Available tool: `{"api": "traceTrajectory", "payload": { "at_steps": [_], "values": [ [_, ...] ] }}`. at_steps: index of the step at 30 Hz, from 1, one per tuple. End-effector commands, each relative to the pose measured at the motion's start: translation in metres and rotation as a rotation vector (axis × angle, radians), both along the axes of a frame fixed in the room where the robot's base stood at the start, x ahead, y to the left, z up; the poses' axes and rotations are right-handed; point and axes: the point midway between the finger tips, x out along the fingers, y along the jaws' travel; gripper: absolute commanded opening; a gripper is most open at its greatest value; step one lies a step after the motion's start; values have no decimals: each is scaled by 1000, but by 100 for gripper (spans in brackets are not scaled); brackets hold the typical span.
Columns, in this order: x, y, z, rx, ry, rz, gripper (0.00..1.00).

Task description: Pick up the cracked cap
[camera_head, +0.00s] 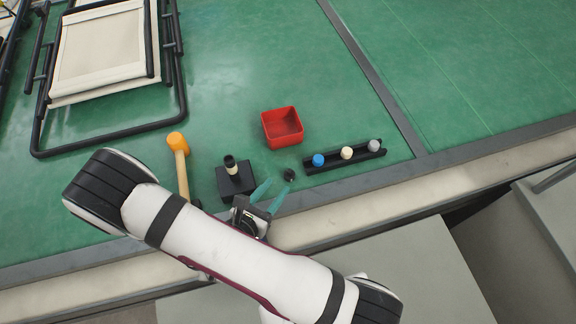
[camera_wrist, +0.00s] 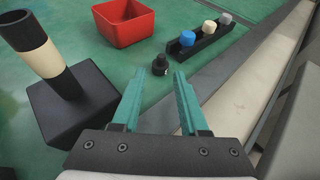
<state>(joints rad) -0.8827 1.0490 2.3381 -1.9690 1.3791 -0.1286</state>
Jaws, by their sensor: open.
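A small black cap (camera_head: 289,174) lies on the green table near its front edge. In the wrist view the black cap (camera_wrist: 160,64) lies just beyond my fingertips, near the middle; I cannot make out a crack on it. My gripper (camera_head: 273,188) is open and empty, its two teal fingers pointing toward the cap. In the wrist view the gripper (camera_wrist: 157,78) has its fingers spread on either side of the cap's line, and nothing is between them.
A red bin (camera_head: 282,128) stands behind the cap. A black rack (camera_head: 345,157) holding blue, cream and grey caps is at right. A black block with a post (camera_head: 236,182) and an orange-headed mallet (camera_head: 178,150) are at left. The folding lounger frame (camera_head: 108,133) lies at back left.

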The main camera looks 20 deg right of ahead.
Motion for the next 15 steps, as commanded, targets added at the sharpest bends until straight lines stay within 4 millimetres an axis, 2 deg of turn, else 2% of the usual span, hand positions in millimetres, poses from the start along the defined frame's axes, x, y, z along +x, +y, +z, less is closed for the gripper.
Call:
{"api": "traceTrajectory", "payload": {
  "at_steps": [1,8,15],
  "values": [
    [6,-9,-4,0,0,-8,44],
    [26,-28,-16,1,-1,-5,44],
    [52,-56,-34,2,-2,-6,44]
  ]
}}
